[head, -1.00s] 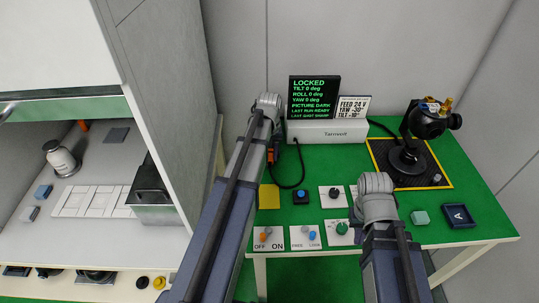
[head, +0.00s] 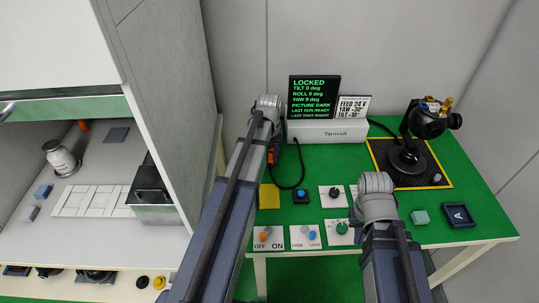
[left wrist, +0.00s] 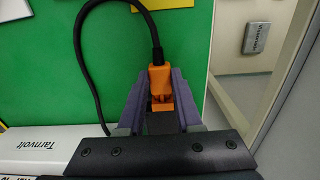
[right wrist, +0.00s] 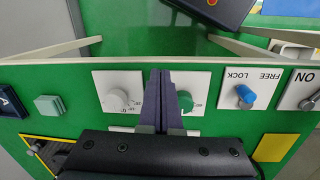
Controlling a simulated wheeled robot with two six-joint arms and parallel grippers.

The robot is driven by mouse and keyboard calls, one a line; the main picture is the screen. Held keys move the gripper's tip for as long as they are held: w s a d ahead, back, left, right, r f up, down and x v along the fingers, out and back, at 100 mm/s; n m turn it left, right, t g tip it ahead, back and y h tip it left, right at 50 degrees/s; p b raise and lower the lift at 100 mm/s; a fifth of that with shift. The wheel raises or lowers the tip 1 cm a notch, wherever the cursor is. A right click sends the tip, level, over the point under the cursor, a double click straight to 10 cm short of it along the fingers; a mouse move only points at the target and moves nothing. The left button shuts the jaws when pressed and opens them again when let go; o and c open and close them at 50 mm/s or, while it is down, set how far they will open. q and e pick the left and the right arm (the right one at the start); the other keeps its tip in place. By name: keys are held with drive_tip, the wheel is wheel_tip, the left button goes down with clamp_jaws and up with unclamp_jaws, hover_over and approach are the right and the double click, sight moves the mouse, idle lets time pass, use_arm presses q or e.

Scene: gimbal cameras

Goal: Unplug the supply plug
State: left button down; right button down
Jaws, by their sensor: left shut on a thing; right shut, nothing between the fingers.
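The orange plug (left wrist: 160,82) is between the fingers of my left gripper (left wrist: 158,92) in the left wrist view, which is shut on it. A black cable leaves its end and loops round toward the white Tarnvolt box (left wrist: 45,145). In the head view a bit of the orange plug (head: 271,156) shows beside my left arm, left of the Tarnvolt box (head: 326,131). I cannot tell whether the plug sits in a socket. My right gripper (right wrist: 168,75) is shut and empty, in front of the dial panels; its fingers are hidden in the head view.
Switch and dial panels (head: 304,237) line the green table's front. A camera-like device (head: 428,122) stands on a black mat at the right. A display (head: 314,98) reads LOCKED, PICTURE DARK. A grey cabinet wall (head: 170,80) stands to the left.

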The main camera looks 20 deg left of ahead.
use_arm(q)
drive_tip(key=shift+s+d, duration=0.35)
drive_tip(key=shift+s, duration=0.45)
idle(0.4)
drive_tip(key=shift+s+d+f, duration=0.1)
drive_tip(key=shift+s+d, duration=0.2)
drive_tip(key=shift+s, duration=0.35)
drive_tip(key=shift+s+d, duration=0.3)
drive_tip(key=shift+s, duration=0.3)
use_arm(e)
drive_tip(key=shift+f, duration=0.1)
